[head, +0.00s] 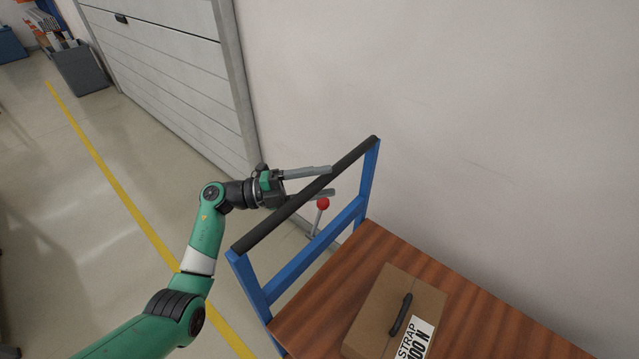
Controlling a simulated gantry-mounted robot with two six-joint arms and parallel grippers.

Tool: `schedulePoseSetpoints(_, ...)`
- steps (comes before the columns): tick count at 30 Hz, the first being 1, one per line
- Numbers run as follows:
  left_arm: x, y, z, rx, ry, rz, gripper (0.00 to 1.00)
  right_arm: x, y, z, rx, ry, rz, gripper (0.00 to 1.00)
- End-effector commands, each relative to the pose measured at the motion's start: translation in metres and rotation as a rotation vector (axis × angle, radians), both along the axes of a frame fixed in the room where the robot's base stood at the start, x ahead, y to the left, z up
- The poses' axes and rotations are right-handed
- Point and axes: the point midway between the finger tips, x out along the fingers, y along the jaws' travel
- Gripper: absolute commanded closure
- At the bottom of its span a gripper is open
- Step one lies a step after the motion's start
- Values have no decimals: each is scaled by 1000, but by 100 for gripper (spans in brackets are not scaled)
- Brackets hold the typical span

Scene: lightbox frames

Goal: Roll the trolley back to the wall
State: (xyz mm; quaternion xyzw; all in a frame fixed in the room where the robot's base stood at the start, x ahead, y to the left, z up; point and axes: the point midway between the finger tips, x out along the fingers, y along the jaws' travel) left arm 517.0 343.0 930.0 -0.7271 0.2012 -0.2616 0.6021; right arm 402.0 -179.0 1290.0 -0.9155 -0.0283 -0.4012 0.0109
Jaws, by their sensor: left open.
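The trolley has a brown wooden deck (330,285) and a blue upright frame (368,180) topped by a black push bar (345,165). Its far corner is close to the white wall (430,120); whether they touch I cannot tell. My left gripper (326,181) is open at the bar, its two grey fingers reaching across it, one on either side in the picture. I cannot tell whether they touch the bar. My right gripper is not in view.
A cardboard box (385,300) with a black handle and a printed label sits on the deck. A pale shutter door (165,60) is at upper left. A yellow floor line (115,190) runs along the open floor. A grey bin (82,72) stands far left.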

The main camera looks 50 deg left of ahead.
Motion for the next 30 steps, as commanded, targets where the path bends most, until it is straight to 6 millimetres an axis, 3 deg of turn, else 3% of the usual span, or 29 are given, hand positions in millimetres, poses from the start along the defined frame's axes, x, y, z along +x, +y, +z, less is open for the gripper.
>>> schedulePoseSetpoints(2, 0, 0, 0, 0, 0, 0, 40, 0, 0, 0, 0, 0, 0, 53)
schedulePoseSetpoints(12, 0, 0, 0, 0, 0, 0, 100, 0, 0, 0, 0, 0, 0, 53)
schedulePoseSetpoints(30, -1, 0, 0, 0, 0, 0, 100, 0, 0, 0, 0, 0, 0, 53)
